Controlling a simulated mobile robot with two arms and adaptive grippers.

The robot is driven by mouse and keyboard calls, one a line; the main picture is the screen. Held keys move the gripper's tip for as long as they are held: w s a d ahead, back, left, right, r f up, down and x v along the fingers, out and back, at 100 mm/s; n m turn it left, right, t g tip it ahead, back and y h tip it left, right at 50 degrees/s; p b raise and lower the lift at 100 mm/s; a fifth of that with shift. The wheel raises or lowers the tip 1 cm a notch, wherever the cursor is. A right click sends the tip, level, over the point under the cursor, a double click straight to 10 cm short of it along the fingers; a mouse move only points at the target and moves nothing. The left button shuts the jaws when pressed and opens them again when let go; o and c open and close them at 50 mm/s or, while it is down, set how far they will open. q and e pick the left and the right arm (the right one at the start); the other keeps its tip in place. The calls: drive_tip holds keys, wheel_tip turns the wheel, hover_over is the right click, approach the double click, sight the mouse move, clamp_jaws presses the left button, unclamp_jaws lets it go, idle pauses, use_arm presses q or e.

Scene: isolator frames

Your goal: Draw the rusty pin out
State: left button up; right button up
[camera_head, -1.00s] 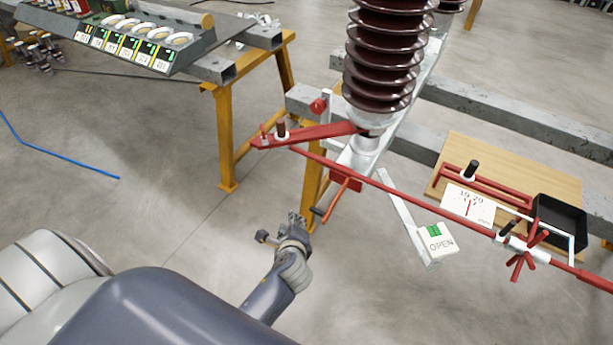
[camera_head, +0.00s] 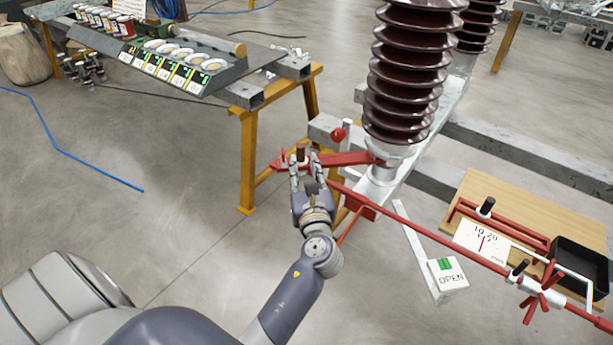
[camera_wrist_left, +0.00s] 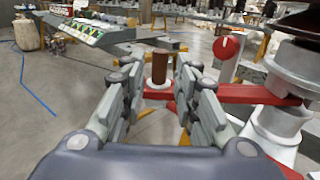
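The rusty pin (camera_wrist_left: 159,66) is a short brown cylinder standing upright in a white collar (camera_wrist_left: 157,90) at the end of a red lever arm (camera_wrist_left: 240,93). In the head view the pin (camera_head: 301,150) shows just beyond my left gripper (camera_head: 305,162). In the left wrist view my left gripper (camera_wrist_left: 160,88) is open. Its two fingers stand apart, one to each side of the pin in the picture, with a gap on both sides. Whether the pin lies fully between the fingertips is hard to tell. My right gripper is not seen.
A ribbed brown insulator (camera_head: 405,90) stands right of the lever. A long red rod (camera_head: 430,232) runs to the lower right, near a black tray (camera_head: 580,262) on a wooden board (camera_head: 515,200). An OPEN sign (camera_head: 449,276) sits below. A yellow-legged bench (camera_head: 248,160) stands at left.

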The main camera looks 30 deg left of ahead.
sight(301, 150)
use_arm(q)
drive_tip(key=x, duration=0.7)
drive_tip(key=shift+w+a, duration=0.25)
drive_tip(key=shift+w, duration=0.05)
clamp_jaws()
drive_tip(key=shift+r, duration=0.1)
drive_tip(key=shift+r+p, duration=3.2)
drive_tip(key=shift+p, duration=0.75)
